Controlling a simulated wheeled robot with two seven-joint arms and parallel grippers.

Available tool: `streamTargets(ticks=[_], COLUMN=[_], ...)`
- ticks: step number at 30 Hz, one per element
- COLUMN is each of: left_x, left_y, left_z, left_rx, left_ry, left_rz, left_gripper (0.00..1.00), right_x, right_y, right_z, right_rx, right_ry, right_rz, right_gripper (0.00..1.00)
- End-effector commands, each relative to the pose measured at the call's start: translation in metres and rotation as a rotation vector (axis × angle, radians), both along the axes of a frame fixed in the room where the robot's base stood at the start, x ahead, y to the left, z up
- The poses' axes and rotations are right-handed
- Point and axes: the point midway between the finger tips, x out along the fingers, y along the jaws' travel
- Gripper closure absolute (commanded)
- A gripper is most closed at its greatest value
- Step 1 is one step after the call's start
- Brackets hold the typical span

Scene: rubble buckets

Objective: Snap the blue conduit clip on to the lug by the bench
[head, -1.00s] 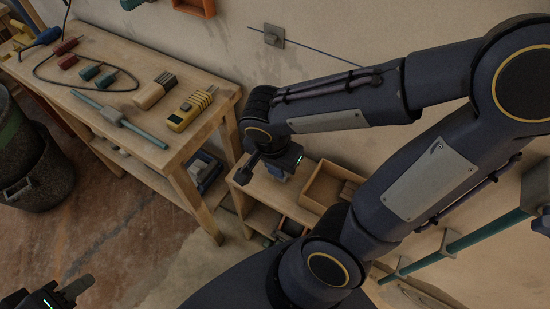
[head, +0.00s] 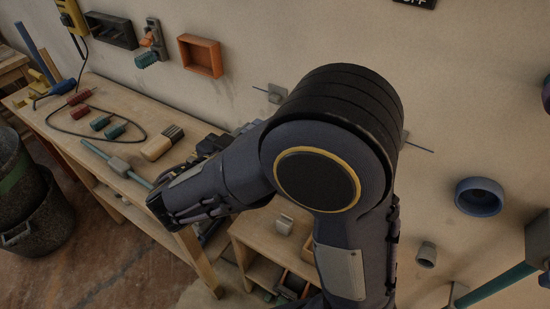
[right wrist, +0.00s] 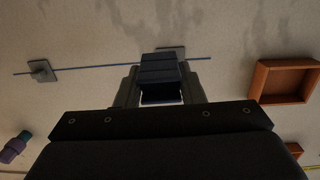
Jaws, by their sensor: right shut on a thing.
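My right gripper (right wrist: 160,98) is shut on the dark blue conduit clip (right wrist: 160,70), which sticks out ahead of the fingers. In the head view my right forearm and elbow hide most of this gripper. A grey square lug (head: 272,93) sits on the wall to the right of the orange box. In the right wrist view this lug (right wrist: 171,50) shows just beyond the clip, partly covered by it. A gap or contact between them cannot be told. A thin blue conduit runs along the wall there. My left gripper is not in view.
A second grey lug (right wrist: 42,71) is on the same conduit. An orange wall box (head: 201,56) is close by. The workbench (head: 105,180) holds a brush (head: 162,143), tools and a cable. A low shelf unit (head: 258,232) stands below. A blue-grey ring (head: 479,196) is on the wall at right.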

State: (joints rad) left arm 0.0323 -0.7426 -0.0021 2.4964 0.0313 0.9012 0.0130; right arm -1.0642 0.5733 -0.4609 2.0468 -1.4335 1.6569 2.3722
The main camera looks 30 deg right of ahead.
Motion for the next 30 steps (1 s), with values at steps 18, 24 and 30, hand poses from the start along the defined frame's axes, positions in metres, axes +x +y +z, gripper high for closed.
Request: streamTargets(ticks=[18,24,30], left_x=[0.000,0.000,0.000], left_y=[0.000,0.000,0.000], left_z=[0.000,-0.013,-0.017], left_rx=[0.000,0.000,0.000], left_ry=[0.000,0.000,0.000], left_rz=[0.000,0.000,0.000], left_gripper=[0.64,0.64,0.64], right_x=[0.006,0.005,0.016], right_y=[0.021,0.022,0.001], right_z=[0.025,0.021,0.023], right_rx=[-0.063,-0.060,-0.060], right_ry=[-0.033,-0.038,-0.036], right_rz=[0.044,0.047,0.043], right_gripper=[0.89,0.89,0.89])
